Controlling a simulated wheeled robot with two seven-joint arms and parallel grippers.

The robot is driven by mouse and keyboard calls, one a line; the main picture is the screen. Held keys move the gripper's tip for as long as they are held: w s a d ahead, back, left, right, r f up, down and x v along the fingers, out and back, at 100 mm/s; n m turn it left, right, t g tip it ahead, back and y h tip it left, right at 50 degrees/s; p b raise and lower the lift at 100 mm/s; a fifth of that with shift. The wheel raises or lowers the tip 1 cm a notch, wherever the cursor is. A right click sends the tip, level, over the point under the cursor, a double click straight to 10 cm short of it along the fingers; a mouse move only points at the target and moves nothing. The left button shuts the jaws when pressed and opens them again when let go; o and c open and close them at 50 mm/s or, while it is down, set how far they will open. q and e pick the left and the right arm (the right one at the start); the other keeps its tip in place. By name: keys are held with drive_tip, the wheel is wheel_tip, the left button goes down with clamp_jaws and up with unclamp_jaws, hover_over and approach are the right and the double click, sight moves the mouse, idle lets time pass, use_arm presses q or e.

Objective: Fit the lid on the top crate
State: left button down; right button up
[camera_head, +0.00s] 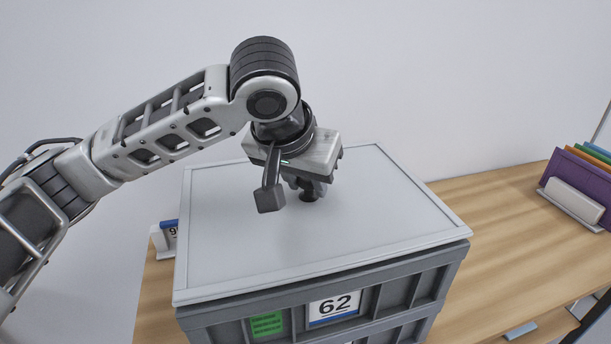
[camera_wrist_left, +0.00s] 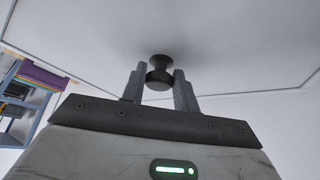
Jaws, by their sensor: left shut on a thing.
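The lid (camera_head: 250,235) is a flat, pale grey panel with a raised border and a dark round knob (camera_wrist_left: 158,66) near its middle. It lies over the dark grey top crate (camera_head: 390,297), which carries a white label reading 62 and a green tag. The lid's edges roughly follow the crate's rim; I cannot tell if it is fully seated or slightly above. My left gripper (camera_head: 309,186) points down and is shut on the knob. In the left wrist view the knob sits between the fingers (camera_wrist_left: 160,80). The crate's inside is hidden. My right gripper is not in view.
Another crate shows under the top one. The wooden table (camera_head: 500,230) is clear to the right up to a stand with purple and other coloured folders (camera_head: 580,180). A plain wall is behind.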

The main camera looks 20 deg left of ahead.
use_arm(q)
drive_tip(key=shift+f, duration=0.4)
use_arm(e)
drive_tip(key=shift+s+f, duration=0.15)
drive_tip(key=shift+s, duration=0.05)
use_arm(q)
drive_tip(key=c, duration=1)
unclamp_jaws()
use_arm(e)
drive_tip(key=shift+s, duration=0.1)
use_arm(q)
drive_tip(key=shift+f, duration=0.1)
drive_tip(key=p+v, duration=0.1)
drive_tip(key=v, duration=1.5)
drive_tip(key=shift+p, duration=0.4)
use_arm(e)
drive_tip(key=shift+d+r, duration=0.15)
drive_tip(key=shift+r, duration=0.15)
